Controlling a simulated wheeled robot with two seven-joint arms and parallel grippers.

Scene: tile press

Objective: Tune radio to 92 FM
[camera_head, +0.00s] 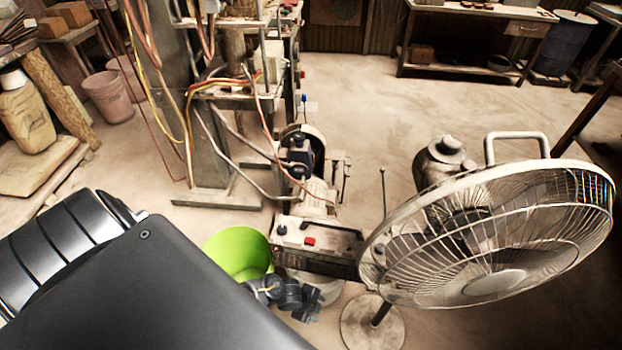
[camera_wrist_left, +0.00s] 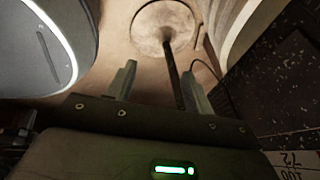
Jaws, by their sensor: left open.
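A dark box with a pale top, a red button and a dark knob, which looks like the radio (camera_head: 338,240), stands at the middle of the head view. A thin rod rises near its right end. In the left wrist view a dark speckled panel with upside-down printed numbers (camera_wrist_left: 285,95) fills the right side; it looks like the radio's face. No dial pointer is readable. My left gripper (camera_head: 312,303) is just in front of the box, low by the buckets. In the wrist view my left gripper (camera_wrist_left: 160,85) is open, nothing between its fingers. My right gripper is not in view.
A large standing fan (camera_head: 490,235) is close on the right, its round base (camera_head: 372,328) on the floor. A green bucket (camera_head: 235,250) is left of my gripper. A metal press frame with loose cables (camera_head: 215,150) stands behind. Bare floor lies at the back right.

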